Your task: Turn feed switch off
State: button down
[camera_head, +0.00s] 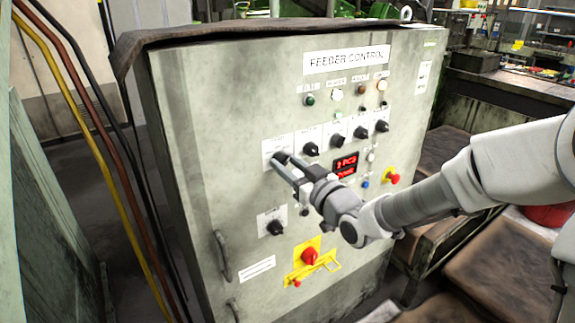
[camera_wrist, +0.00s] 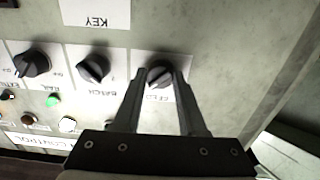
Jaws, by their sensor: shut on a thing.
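The feed switch (camera_wrist: 159,75) is a black rotary knob on a white label plate. In the wrist view, which shows the panel upside down, the word FEED is partly readable beside it. My gripper (camera_wrist: 161,80) has one finger on each side of the knob and is shut on it. In the head view, my gripper (camera_head: 287,163) reaches from the right to the leftmost plate of the knob row. I cannot read the knob's exact pointing direction.
Similar black knobs (camera_head: 311,149) continue to the right on the Feeder Control cabinet (camera_head: 210,150). Below are a red display (camera_head: 345,165), another black knob (camera_head: 275,227) and a red switch on yellow (camera_head: 309,257). A red stop button (camera_head: 394,178) is at the right.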

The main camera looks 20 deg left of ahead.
jog(key=shift+f, duration=0.1)
jog(key=n+b, duration=0.4)
jog(key=b, duration=0.2)
jog(key=shift+f+n, duration=0.15)
jog(key=shift+n, duration=0.15)
jog(key=n+b, duration=0.2)
jog(key=shift+b, duration=0.4)
jog(key=shift+r+n+b, duration=0.2)
jog(key=shift+n+b, duration=0.75)
jog(key=shift+n, duration=0.05)
jog(key=shift+r, duration=0.1)
jog(key=shift+c, duration=2.3)
grip_release()
